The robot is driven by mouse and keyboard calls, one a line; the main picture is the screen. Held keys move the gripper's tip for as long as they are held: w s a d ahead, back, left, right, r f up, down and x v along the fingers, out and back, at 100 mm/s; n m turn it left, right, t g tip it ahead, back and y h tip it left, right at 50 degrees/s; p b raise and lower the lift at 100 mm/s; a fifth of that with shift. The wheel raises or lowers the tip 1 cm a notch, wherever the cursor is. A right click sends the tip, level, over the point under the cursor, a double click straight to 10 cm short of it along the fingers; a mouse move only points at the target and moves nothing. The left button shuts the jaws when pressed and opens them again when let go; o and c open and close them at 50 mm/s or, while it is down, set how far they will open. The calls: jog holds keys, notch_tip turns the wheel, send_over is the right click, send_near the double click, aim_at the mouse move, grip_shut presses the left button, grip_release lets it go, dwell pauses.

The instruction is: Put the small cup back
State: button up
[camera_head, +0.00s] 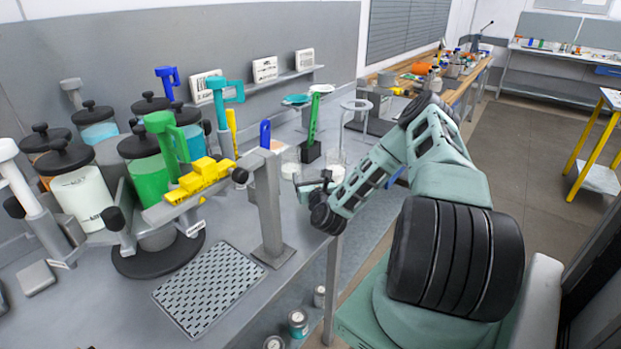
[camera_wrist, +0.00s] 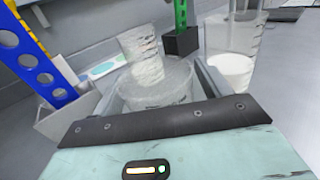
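A clear cup (camera_wrist: 160,85) with markings on its wall sits between the two fingers of my gripper (camera_wrist: 160,90) in the wrist view. It fills the space between them, and I take it as the small cup. My gripper also shows in the head view (camera_head: 310,188), low by the bench's front edge; the cup is hard to make out there. Behind it stands another clear cup (camera_wrist: 142,55) with whitish contents, tilted in the wrist picture. A larger clear beaker (camera_wrist: 232,60) with white contents stands to the right; it also shows in the head view (camera_head: 336,165).
A green tool (camera_head: 313,120) stands in a black block (camera_head: 310,152) behind the cups. A blue perforated tool (camera_wrist: 35,75) in a grey holder is close on the left. A ring stand (camera_head: 356,106) is behind. Lidded drums crowd the left; a perforated mat (camera_head: 208,288) lies in front.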

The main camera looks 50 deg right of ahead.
jog(key=shift+r, duration=0.1)
jog(key=shift+r+p, duration=0.2)
jog(key=shift+p, duration=0.1)
jog(key=b+v, duration=0.2)
jog(key=v, duration=0.3)
jog(key=b+v, duration=0.2)
jog(key=v, duration=0.4)
jog(key=shift+s+a+f, duration=0.1)
jog(key=shift+s+f, duration=0.05)
jog(key=shift+f, duration=0.1)
jog(key=shift+s+a+r, duration=0.1)
jog(key=shift+s+a, duration=0.1)
jog(key=shift+s, duration=0.05)
